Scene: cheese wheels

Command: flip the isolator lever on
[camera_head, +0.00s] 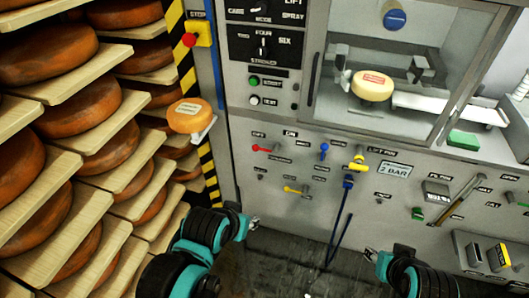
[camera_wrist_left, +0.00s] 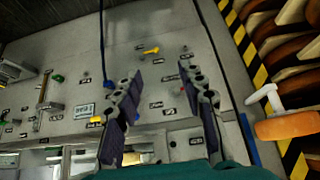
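A grey control panel carries small levers with labels too small to read, so I cannot tell for sure which is the isolator. A red lever (camera_head: 262,149) lies about level at the panel's upper left. A yellow lever (camera_head: 295,191) sits below it and shows in the left wrist view (camera_wrist_left: 151,51). A blue lever (camera_head: 323,149) stands upright to the right. My left gripper (camera_head: 253,222) is below and left of the yellow lever. In the left wrist view its fingers (camera_wrist_left: 161,70) are apart and empty. My right gripper (camera_head: 370,255) is low before the panel; its opening is unclear.
A shelf of cheese wheels (camera_head: 65,53) stands on the left, beside a striped post with a red stop button (camera_head: 189,40). A cheese on a small bracket (camera_head: 202,133) juts out near the post. A blue-topped cord (camera_head: 340,222) hangs down the panel.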

